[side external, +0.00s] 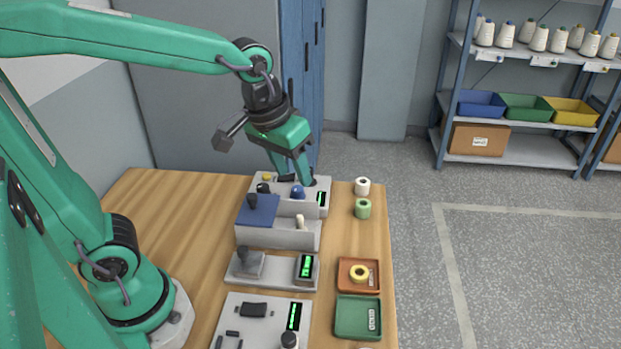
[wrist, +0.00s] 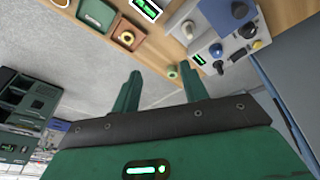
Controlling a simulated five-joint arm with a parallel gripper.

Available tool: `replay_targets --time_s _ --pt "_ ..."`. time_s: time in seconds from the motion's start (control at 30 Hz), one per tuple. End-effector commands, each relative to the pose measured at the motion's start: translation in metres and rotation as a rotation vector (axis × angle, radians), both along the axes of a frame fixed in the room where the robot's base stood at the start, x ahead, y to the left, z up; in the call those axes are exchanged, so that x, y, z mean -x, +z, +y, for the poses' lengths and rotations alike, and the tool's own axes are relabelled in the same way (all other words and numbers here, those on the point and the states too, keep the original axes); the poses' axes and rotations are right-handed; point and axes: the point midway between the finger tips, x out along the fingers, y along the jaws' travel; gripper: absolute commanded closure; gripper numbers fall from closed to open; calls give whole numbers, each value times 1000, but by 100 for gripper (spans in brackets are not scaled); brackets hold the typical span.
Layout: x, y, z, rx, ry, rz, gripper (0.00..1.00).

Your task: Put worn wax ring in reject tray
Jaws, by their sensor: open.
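The ring (wrist: 126,38) and tray (wrist: 115,43) also show in the wrist view. A green tray (side external: 345,328) with a white label sits just in front of it; I cannot read which tray is for rejects. My gripper (side external: 296,180) is open and empty, over the rear grey unit and well behind the trays. Its two fingers (wrist: 162,72) stand apart in the wrist view.
A white spool (side external: 362,186) and a green spool (side external: 363,208) stand near the right edge, behind the trays. Grey units with knobs (side external: 297,191) and green displays (side external: 306,266) fill the table's middle. Bare wood (side external: 185,220) lies to the left. A shelf (side external: 520,90) stands far back.

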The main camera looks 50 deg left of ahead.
Motion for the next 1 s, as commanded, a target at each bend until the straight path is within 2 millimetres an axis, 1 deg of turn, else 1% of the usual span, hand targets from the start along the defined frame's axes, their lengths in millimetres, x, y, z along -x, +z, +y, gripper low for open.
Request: replay_targets --time_s 0.03,0.2,0.4,0.5,0.7,1.0 --pt "9 5 7 -4 -10 -25 56" --pt "35 13 25 -29 -56 -93 56" --pt "64 16 42 -69 -104 -167 56" --pt "74 15 47 -87 -124 -193 56" --pt "84 13 52 -107 -144 -218 56" --pt "85 13 52 -109 -147 -219 56"
